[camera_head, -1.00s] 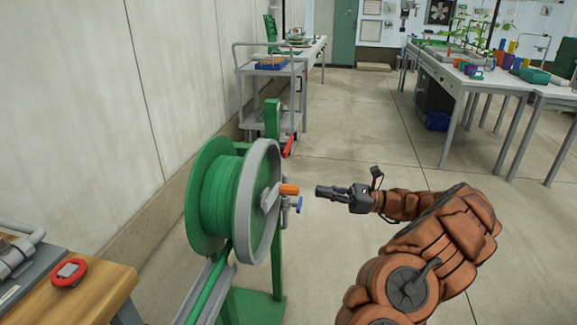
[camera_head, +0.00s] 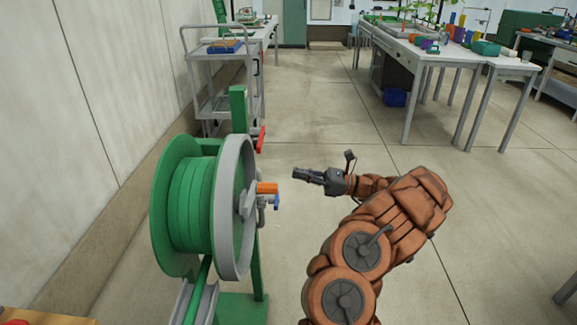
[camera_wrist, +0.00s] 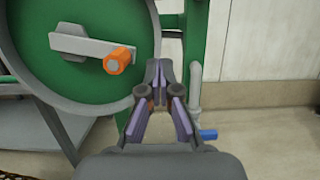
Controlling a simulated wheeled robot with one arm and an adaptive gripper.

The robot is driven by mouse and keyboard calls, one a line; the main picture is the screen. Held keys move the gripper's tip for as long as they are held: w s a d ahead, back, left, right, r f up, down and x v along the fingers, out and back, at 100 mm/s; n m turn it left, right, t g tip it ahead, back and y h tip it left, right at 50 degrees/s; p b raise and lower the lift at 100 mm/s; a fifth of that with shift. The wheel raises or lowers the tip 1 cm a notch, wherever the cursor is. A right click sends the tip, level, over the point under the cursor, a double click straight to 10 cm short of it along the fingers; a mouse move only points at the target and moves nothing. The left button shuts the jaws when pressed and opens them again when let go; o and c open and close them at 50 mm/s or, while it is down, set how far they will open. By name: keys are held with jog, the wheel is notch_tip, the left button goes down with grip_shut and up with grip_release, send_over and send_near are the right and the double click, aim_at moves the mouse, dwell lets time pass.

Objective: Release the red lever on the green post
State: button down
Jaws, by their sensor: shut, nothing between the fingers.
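The red lever (camera_head: 260,139) shows in the head view on the right side of the green post (camera_head: 239,110), above the hose reel (camera_head: 190,205). The gripper is shut and empty. The red lever is not visible in the wrist view.
The reel's orange crank handle (camera_head: 267,188) sticks out toward my gripper; it also shows in the wrist view (camera_wrist: 119,60). Below it is a blue tap handle (camera_head: 276,202). A grey cart (camera_head: 226,106) stands behind the post.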

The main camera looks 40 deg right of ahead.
jog(key=w+a+r+b, duration=0.1)
jog(key=w+a+r, duration=0.5)
jog(key=a, duration=0.1)
jog(key=shift+r+b, duration=0.15)
jog(key=shift+b, duration=0.15)
dwell(0.4)
